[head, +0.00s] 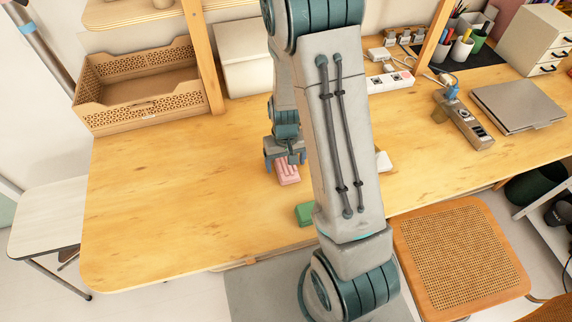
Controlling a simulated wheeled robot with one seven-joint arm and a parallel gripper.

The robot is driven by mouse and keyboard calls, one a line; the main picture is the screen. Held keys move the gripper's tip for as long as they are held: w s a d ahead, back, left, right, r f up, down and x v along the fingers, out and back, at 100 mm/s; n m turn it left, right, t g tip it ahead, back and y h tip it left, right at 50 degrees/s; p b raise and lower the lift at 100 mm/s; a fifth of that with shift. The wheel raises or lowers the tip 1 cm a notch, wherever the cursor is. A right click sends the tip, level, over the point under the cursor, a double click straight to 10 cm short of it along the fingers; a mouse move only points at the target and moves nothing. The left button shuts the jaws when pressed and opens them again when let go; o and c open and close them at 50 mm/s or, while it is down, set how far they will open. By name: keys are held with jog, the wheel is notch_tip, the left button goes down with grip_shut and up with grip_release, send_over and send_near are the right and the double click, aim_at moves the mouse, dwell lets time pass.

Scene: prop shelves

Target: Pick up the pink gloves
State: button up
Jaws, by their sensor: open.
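The pink gloves (288,174) lie on the wooden table (180,190), left of my arm, near the middle of the picture. They look like a small pink bundle with lines along it. My gripper (285,164) is open, with its teal fingers pointing down at the far end of the gloves. From this view I cannot tell whether the fingers touch the gloves or are just above them. The far end of the gloves is partly hidden by the gripper.
A green object (305,213) and a white object (383,161) lie close by, both partly hidden by my arm. A wooden crate (135,118) stands at the back left. A power strip (390,81) and laptop (518,104) lie to the right. The table's left part is clear.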

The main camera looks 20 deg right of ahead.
aim_at(285, 163)
jog(key=shift+c, duration=0.3)
jog(key=c, duration=1.1)
jog(key=shift+r, duration=0.1)
jog(key=shift+r, duration=0.7)
notch_tip(285, 163, up, 3)
jog(key=shift+w+f, duration=0.1)
jog(key=shift+f, duration=0.1)
jog(key=s+d+r, duration=0.2)
jog(key=d, duration=0.1)
jog(key=s+d+r+b, duration=0.1)
jog(key=s+d+r, duration=0.1)
jog(key=d, duration=0.1)
jog(key=s+d+r+b, duration=0.1)
jog(key=s+d+r, duration=0.1)
jog(key=d+r, duration=0.1)
jog(key=shift+s+d, duration=0.1)
jog(key=shift+d, duration=0.4)
